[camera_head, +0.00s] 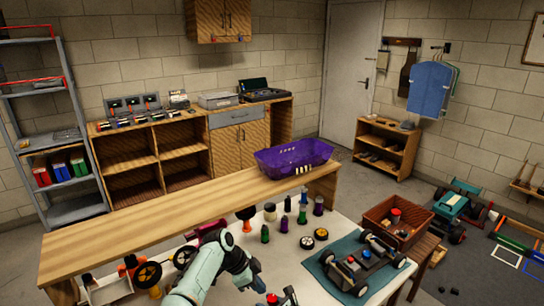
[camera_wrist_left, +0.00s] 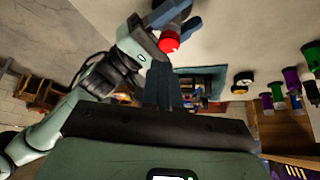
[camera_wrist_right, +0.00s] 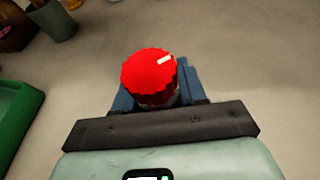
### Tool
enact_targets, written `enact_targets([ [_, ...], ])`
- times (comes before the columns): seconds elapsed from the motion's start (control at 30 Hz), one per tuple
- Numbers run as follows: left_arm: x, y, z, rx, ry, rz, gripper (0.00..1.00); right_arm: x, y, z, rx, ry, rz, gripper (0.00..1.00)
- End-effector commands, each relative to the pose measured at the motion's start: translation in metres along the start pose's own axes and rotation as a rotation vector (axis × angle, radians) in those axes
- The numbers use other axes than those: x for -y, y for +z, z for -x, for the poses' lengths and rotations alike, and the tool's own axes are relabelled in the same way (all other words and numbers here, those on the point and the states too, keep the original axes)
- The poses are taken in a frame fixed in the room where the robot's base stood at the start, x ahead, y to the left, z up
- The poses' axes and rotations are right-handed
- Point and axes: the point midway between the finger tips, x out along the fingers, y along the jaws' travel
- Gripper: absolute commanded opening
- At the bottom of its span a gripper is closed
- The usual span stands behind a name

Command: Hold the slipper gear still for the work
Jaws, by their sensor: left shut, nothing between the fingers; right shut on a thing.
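A red ribbed knob-like piece (camera_wrist_right: 150,75) with a white mark on top sits between the blue fingers of my right gripper (camera_wrist_right: 156,92), which is shut on it. In the left wrist view the same red piece (camera_wrist_left: 168,43) shows at the right gripper's fingers. I cannot tell whether it is the slipper gear. My left gripper (camera_wrist_left: 162,85) is shut and empty, apart from the red piece. In the head view it shows low in the middle (camera_head: 256,272). A car chassis (camera_head: 350,272) with red and blue knobs lies on a teal mat (camera_head: 325,262).
Several bottles (camera_head: 302,214) and two loose wheels (camera_head: 307,242) stand on the white table near the chassis. A purple basket (camera_head: 293,157) sits on the wooden bench behind. A brown crate (camera_head: 398,218) is at the right. A green tray (camera_wrist_right: 15,125) edges the right wrist view.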

Motion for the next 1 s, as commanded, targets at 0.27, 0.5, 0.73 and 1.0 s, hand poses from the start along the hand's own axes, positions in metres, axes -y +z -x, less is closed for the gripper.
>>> enact_targets([
  [0.27, -0.001, 0.015, -0.027, 0.001, 0.004, 0.002, 0.00, 0.000, 0.000, 0.000, 0.001, 0.000, 0.000, 0.08],
  [0.5, -0.001, 0.029, -0.051, 0.000, 0.003, 0.003, 0.00, 0.000, 0.000, 0.000, 0.001, 0.000, 0.000, 0.08],
  [0.73, 0.000, 0.033, -0.060, 0.000, 0.001, 0.000, 0.00, 0.000, 0.000, 0.000, 0.001, 0.001, 0.000, 0.08],
  [1.0, 0.000, 0.033, -0.060, 0.000, 0.001, 0.000, 0.00, 0.000, 0.000, 0.000, 0.001, 0.001, 0.000, 0.08],
])
